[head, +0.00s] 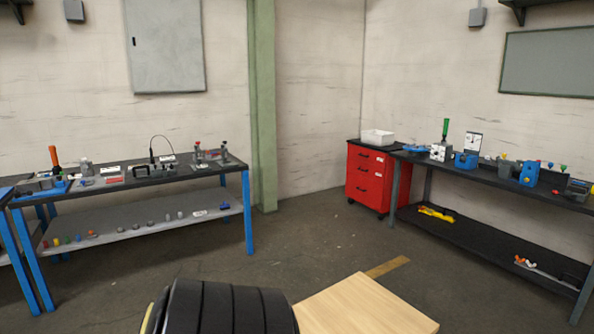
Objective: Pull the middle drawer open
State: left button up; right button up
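A red drawer cabinet (367,181) on casters stands against the far wall, right of the picture's middle. It has several drawers stacked on its front, each with a dark handle. The middle drawer (364,174) looks flush with the front, so it appears shut. Small white labels sit at the right of the drawer fronts. A white bin (377,137) stands on the cabinet's black top. Neither of my grippers is in the head view.
A blue-legged workbench (146,178) with tools stands at left. A dark workbench (480,175) with fixtures adjoins the cabinet at right. A wooden board (365,308) shows at the bottom. The floor (310,238) before the cabinet is clear. A green column (262,110) rises left of it.

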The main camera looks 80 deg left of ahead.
aim_at(376, 173)
jog(key=u, duration=0.85)
jog(key=i, duration=4.7)
jog(key=u, duration=2.25)
jog(key=i, duration=3.55)
jog(key=z, duration=1.85)
